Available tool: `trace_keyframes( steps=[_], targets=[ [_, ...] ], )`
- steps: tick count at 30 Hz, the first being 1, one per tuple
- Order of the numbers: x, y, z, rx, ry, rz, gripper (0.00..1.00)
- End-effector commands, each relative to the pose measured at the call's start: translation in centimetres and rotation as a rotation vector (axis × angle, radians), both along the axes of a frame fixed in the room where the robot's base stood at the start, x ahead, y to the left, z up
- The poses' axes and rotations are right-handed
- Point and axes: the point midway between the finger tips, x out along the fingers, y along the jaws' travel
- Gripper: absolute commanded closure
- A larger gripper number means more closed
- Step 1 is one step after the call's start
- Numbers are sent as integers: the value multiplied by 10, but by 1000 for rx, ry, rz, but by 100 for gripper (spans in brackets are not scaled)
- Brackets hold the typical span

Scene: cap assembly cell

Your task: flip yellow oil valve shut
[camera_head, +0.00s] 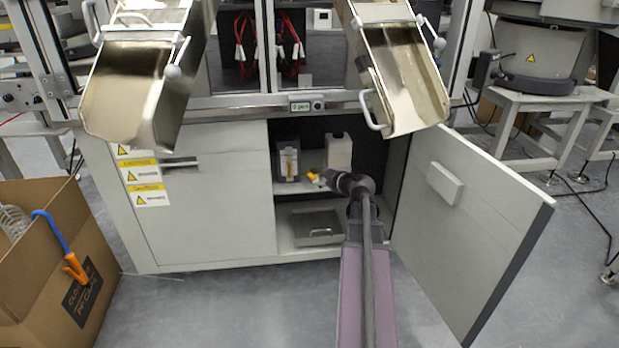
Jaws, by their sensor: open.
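A small yellow part, which looks like the oil valve (313,176), shows inside the open cabinet under the machine. It is near the upper shelf, between a grey box and a white bottle. My gripper (323,180) is at the end of my arm, inside the cabinet opening. It is open, and its fingertips are right by the yellow part. The picture is too small to tell whether they touch it. The gripper covers part of the valve, and I cannot tell how the lever is turned.
The grey box (287,161) and white bottle (339,152) stand on the upper shelf (284,188). A metal tray (316,227) lies below. The cabinet door (466,225) is swung open at right. Two metal chutes (132,90) (408,82) overhang the front. A cardboard box (55,265) stands at left.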

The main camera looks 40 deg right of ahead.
Motion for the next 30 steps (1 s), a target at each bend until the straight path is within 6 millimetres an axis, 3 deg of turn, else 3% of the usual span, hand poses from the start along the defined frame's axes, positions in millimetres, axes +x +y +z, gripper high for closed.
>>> trace_keyframes(
  steps=[6, 15, 30],
  targets=[
    [35, -3, -14, 0, 0, 1, 43],
    [66, -5, -24, 0, 0, 0, 43],
    [73, -5, -26, 0, 0, -2, 43]
  ],
)
